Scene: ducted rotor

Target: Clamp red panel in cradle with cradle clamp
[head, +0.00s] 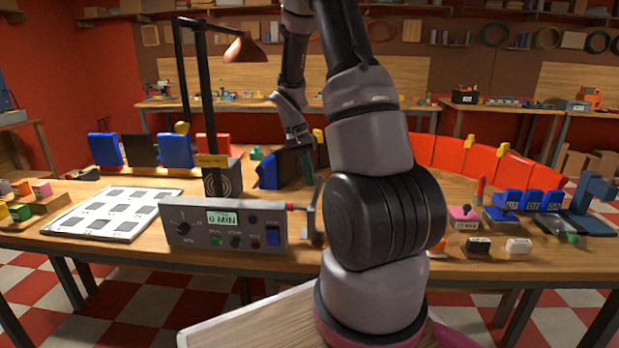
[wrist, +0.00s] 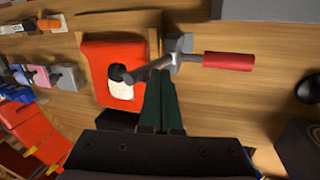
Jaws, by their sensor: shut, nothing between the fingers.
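The red panel (wrist: 104,62) shows in the wrist view, with a white patch on its lower part. The cradle clamp (wrist: 183,50) stands at the panel's right edge. Its red handle (wrist: 228,61) points right, and its metal bar reaches left over the panel. The bar's black tip overlaps the white patch; I cannot tell whether it presses. My gripper (wrist: 160,106) is shut and empty, its green fingers just below the bar, beside the panel. In the head view my gripper (head: 307,174) is above the bench, behind a red-tipped handle (head: 293,206). The cradle is mostly hidden.
A white tray with grey squares (head: 75,228) lies at left. Red curved panels (head: 480,160) with yellow clips stand at right, behind blue blocks (head: 525,203).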

